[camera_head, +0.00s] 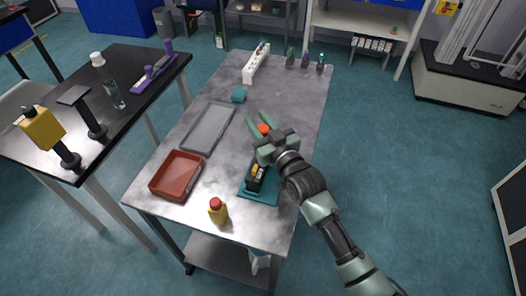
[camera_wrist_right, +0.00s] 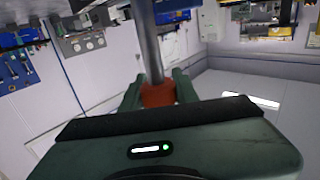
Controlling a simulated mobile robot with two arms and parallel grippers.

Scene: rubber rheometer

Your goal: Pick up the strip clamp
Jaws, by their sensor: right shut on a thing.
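My right gripper (camera_head: 264,124) is over the right half of the grey table, shut on a small orange-red piece (camera_head: 264,130), which I take to be the strip clamp. In the right wrist view, the orange-red block (camera_wrist_right: 158,96) sits between the two green fingers of the gripper (camera_wrist_right: 158,86). A grey rod (camera_wrist_right: 149,40) lines up with it; I cannot tell whether they are joined. Most of the piece is hidden by the gripper. My left gripper is in neither view.
Below the gripper, a black and yellow device (camera_head: 255,178) stands on a teal mat (camera_head: 258,197). A red tray (camera_head: 176,192), a grey tray (camera_head: 231,117), a yellow bottle (camera_head: 218,211) and a white rack (camera_head: 254,66) share the table. A black table (camera_head: 130,120) stands left.

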